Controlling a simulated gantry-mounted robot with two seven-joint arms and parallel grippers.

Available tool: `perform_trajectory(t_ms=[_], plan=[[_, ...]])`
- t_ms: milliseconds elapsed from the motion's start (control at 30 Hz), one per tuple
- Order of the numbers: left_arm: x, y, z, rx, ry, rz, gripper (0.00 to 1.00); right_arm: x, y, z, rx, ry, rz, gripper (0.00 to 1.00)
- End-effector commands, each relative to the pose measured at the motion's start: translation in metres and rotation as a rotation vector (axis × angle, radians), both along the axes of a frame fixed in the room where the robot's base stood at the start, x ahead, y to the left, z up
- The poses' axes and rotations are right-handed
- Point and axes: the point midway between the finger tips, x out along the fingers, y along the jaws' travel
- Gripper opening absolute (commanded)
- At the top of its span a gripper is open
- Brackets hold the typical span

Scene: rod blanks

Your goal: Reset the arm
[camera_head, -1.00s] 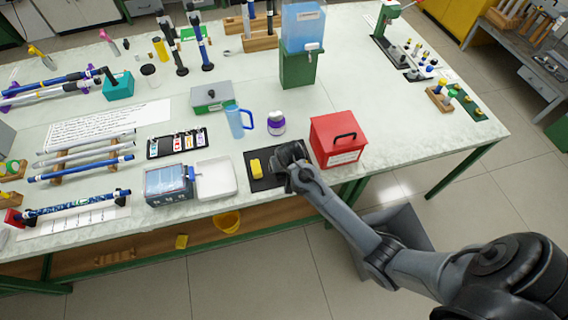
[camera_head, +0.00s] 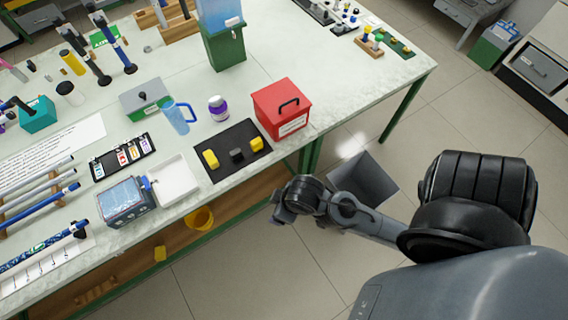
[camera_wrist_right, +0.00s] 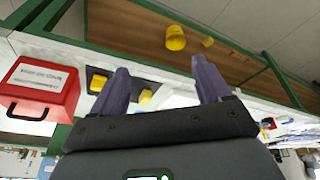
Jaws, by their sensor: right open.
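My right gripper (camera_head: 284,204) hangs in front of the table's front edge, clear of the tabletop, below the black mat in the head view. In the right wrist view its two fingers (camera_wrist_right: 160,88) are spread apart with nothing between them. The black mat (camera_head: 222,174) lies near the table's front edge and carries a yellow block (camera_head: 210,159), a dark block (camera_head: 236,155) and another yellow block (camera_head: 257,144). My left gripper is in neither current view.
A red box (camera_head: 281,108) stands right of the mat, and a white tray (camera_head: 177,181) stands left of it. A grey open bin (camera_head: 362,182) stands on the floor beside my right arm. A yellow bucket (camera_head: 200,218) sits on the lower shelf. Open floor lies in front of the table.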

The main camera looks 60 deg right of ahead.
Motion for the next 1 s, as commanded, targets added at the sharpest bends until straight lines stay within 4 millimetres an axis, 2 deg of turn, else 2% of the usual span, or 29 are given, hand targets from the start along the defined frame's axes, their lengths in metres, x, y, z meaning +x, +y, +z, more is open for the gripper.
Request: perform_trajectory(t_ms=[133,433,567,767,1000], plan=[[0.000,0.001,0.000,0.005,0.000,-0.004,0.65,-0.013,0.004,0.008,0.002,0.002,0.029,0.77],[0.000,0.003,0.000,0.012,0.000,-0.008,0.65,-0.012,0.004,0.009,0.002,0.001,0.030,0.77],[0.000,0.003,0.008,0.012,0.000,-0.008,0.65,-0.012,0.004,0.017,0.001,0.001,0.029,0.77],[0.000,0.002,0.044,0.008,0.002,-0.005,0.65,-0.012,0.004,0.053,0.001,0.002,0.029,0.77],[0.000,0.000,0.115,0.000,0.000,0.001,0.65,-0.012,0.004,0.122,0.001,0.003,0.029,0.77]])
